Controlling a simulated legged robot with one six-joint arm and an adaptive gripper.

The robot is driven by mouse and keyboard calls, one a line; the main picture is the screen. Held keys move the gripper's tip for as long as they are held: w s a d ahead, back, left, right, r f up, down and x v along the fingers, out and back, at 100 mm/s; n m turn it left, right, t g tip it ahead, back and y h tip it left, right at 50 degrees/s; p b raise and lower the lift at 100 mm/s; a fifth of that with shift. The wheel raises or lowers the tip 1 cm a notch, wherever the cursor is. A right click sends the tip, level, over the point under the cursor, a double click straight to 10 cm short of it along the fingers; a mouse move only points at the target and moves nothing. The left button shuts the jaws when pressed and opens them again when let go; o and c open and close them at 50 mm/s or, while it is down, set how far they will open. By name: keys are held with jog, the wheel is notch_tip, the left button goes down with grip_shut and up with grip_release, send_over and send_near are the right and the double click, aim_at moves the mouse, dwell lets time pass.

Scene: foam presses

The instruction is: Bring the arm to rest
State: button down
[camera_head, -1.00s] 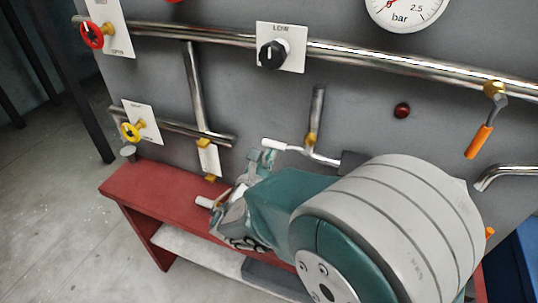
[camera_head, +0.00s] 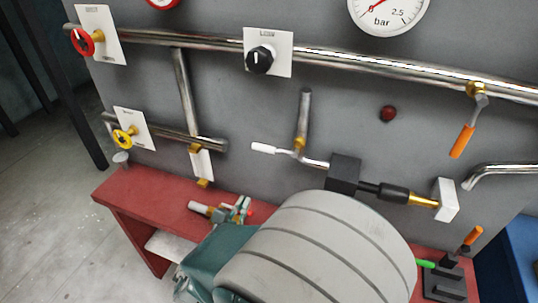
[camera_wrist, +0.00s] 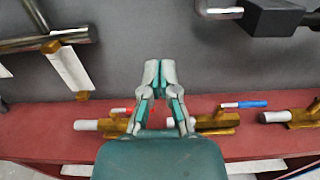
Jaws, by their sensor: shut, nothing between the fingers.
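My gripper (camera_wrist: 160,75) shows in the wrist view with its grey and teal fingers close together and nothing between them. It is in front of the grey panel, above the red bench (camera_wrist: 50,135). In the head view my teal and grey arm covers the lower middle of the picture and hides most of the gripper.
The grey panel carries steel pipes, a red valve wheel (camera_head: 84,41), a yellow valve wheel (camera_head: 124,137), a black knob (camera_head: 260,59), a gauge (camera_head: 389,14) and an orange-handled lever (camera_head: 462,141). Brass valves (camera_wrist: 215,121) lie on the bench. Open floor (camera_head: 50,220) is at left.

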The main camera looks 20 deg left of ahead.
jog(key=d+r+m+g+h, duration=0.2)
jog(key=d+m+g+h, duration=0.35)
jog(key=d, duration=0.75)
jog(key=d+r+m+g+h, duration=0.2)
jog(key=d+m+g, duration=0.4)
jog(key=d+m, duration=0.6)
jog(key=s+d+r+m+y, duration=0.2)
jog(key=s+d+m+y, duration=0.1)
jog(key=m, duration=0.5)
jog(key=s+d+r+m+g+y, duration=0.1)
jog(key=s+d+m+y, duration=0.3)
jog(key=m, duration=0.5)
jog(key=shift+s+d+r+y, duration=0.2)
jog(key=shift+s+r+y, duration=0.15)
jog(key=shift+s+y, duration=1.15)
jog(key=shift+s+h, duration=0.2)
jog(key=shift+h, duration=0.05)
